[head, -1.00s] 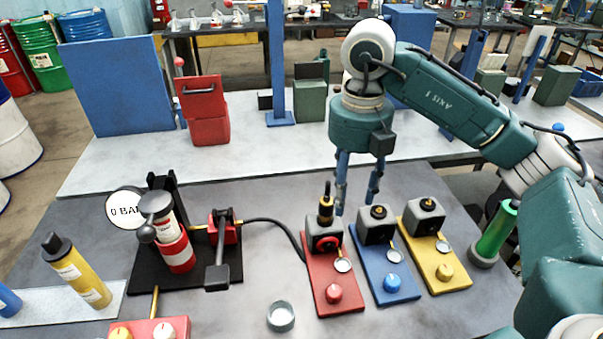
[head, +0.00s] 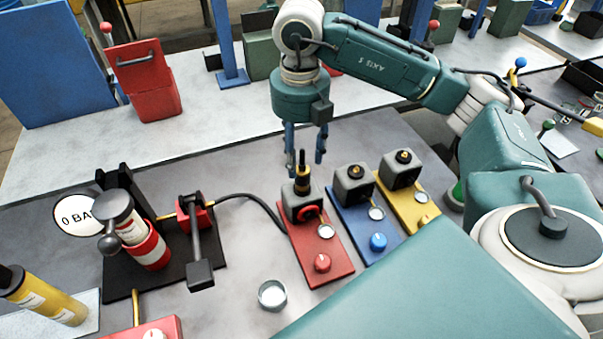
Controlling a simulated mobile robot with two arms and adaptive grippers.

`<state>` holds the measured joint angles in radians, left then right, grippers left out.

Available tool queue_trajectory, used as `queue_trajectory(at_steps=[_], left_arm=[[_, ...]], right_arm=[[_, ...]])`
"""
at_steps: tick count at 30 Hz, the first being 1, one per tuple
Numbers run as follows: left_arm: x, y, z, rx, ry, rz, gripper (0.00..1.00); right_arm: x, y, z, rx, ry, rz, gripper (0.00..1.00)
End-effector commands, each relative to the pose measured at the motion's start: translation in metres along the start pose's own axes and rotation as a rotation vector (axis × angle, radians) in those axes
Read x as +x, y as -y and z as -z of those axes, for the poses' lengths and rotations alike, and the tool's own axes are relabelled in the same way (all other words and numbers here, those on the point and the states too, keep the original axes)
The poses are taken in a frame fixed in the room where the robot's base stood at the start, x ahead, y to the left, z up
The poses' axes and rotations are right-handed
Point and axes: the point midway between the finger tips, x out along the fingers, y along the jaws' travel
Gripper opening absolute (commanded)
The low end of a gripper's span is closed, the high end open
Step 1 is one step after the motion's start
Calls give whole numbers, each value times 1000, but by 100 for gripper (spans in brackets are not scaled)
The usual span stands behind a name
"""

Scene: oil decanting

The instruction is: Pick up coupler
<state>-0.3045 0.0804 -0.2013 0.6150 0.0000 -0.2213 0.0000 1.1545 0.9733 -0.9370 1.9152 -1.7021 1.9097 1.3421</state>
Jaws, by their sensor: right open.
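My right gripper (head: 305,166) is open and points down, with one finger on either side of the coupler's black top in the picture. The fingers look slightly behind the coupler; I cannot tell whether they are level with it in depth. No contact shows, and nothing is held. My left gripper is out of view.
A blue station (head: 358,222) and a yellow station (head: 420,212) stand right of the red one.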

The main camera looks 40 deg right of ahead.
Motion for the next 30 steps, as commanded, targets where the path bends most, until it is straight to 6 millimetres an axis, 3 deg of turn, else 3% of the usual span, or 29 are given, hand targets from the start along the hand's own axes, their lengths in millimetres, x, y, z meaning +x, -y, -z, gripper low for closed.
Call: queue_trajectory(at_steps=[4, 9, 16, 17, 24, 30], left_arm=[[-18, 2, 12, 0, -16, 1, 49], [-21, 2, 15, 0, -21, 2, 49], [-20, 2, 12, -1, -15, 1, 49], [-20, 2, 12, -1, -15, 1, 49], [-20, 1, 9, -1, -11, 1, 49], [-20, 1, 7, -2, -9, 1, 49]], right_arm=[[19, 5, 9, 0, -6, 5, 48], [39, 3, 7, 1, -3, 2, 48], [43, 3, 6, 1, -1, 0, 48], [43, 3, 6, 1, -1, 0, 46], [42, 3, 6, 0, -1, 0, 0], [42, 2, 6, 0, -1, 0, 0]])
